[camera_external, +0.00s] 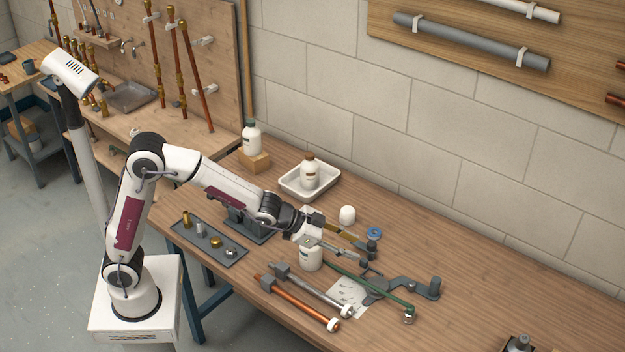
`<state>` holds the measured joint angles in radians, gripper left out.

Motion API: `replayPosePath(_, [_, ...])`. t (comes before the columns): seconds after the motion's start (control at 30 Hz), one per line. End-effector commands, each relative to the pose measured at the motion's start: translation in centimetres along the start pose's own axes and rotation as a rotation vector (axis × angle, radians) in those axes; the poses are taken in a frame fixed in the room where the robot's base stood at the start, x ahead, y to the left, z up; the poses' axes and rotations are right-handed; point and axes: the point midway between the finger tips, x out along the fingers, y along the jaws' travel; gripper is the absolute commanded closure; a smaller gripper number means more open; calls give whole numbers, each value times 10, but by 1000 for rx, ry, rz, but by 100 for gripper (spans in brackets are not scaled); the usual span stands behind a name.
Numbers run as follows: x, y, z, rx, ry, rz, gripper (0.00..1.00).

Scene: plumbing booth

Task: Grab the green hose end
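A green hose (370,285) lies across the right half of the bench, running from beside a white container down to the right. Its near right end has a pale metal fitting (408,314) and lies free. The far left end is partly hidden near the container and my gripper. My gripper (345,240) is above the bench, up and to the left of the fitted end and apart from it.
A blue-handled valve (374,234) and a white container (311,257) crowd my gripper. A grey bracket (405,287) lies beside the hose. A copper pipe (300,305) lies at the front edge. A white tray (293,183) holds a bottle. The bench's right part is mostly clear.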

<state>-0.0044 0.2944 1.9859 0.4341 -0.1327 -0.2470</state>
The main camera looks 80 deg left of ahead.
Motion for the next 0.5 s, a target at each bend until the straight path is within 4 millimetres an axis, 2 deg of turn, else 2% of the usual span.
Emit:
replayPosePath(0.1, [27, 7, 2, 8, 24, 27, 63])
replayPosePath(0.5, [106, 38, 14, 27, 116, 136, 63])
